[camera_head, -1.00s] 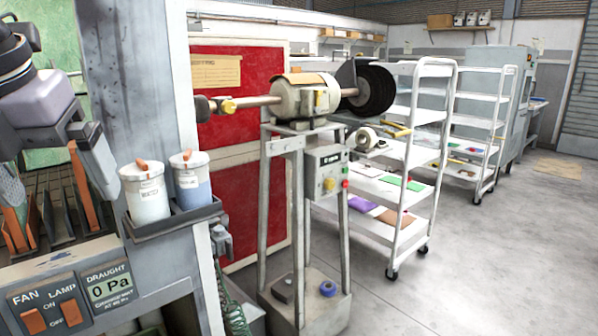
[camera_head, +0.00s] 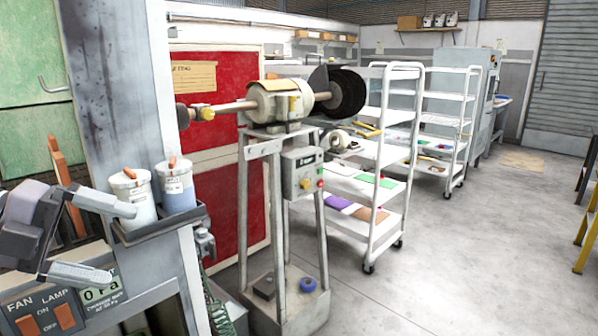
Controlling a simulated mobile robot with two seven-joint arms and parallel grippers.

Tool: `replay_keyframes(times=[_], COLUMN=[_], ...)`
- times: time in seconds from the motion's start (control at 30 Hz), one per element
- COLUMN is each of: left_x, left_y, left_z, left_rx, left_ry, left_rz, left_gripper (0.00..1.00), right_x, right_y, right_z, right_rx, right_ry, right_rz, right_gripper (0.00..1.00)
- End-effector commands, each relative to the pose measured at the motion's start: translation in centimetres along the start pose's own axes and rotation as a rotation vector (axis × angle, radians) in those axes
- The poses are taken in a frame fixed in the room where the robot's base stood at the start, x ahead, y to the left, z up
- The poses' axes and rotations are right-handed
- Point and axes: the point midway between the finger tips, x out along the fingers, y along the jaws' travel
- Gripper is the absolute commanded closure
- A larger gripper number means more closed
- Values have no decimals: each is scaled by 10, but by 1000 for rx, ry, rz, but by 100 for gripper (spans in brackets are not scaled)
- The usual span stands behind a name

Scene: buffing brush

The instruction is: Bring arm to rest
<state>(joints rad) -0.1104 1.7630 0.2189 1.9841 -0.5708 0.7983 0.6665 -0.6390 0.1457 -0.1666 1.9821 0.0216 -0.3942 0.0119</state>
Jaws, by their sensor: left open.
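My left gripper (camera_head: 121,243) is at the lower left, in front of the fan and lamp control panel (camera_head: 52,300). Its two grey fingers point right and are spread apart, with nothing between them. The upper finger overlaps the white jar (camera_head: 139,190) in the picture; I cannot tell whether they touch. The lower finger covers part of the draught display. My right gripper is not in view.
A second jar (camera_head: 175,186) stands in the dark tray (camera_head: 160,228). The buffing machine (camera_head: 275,105) stands on a metal frame at the centre. White shelf carts (camera_head: 384,150) stand behind it.

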Motion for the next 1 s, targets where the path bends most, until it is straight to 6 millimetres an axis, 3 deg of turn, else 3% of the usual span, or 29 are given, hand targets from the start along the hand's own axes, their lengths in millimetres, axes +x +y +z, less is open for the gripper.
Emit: replay_keyframes(times=[0.27, 0.57, 0.77, 1.0], left_x=[21, 49, 78, 126], left_y=[42, 124, 192, 270], left_z=[30, 47, 32, -20], left_rx=[-313, -720, -1026, -1417], left_ry=[-73, -258, -406, -569], left_rz=[-375, -637, -712, -696], left_gripper=[0, 0, 0, 0], right_x=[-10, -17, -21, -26], right_y=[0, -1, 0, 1], right_z=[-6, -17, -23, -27], right_rx=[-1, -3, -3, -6], right_ry=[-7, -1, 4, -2], right_rz=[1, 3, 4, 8], right_gripper=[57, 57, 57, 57])
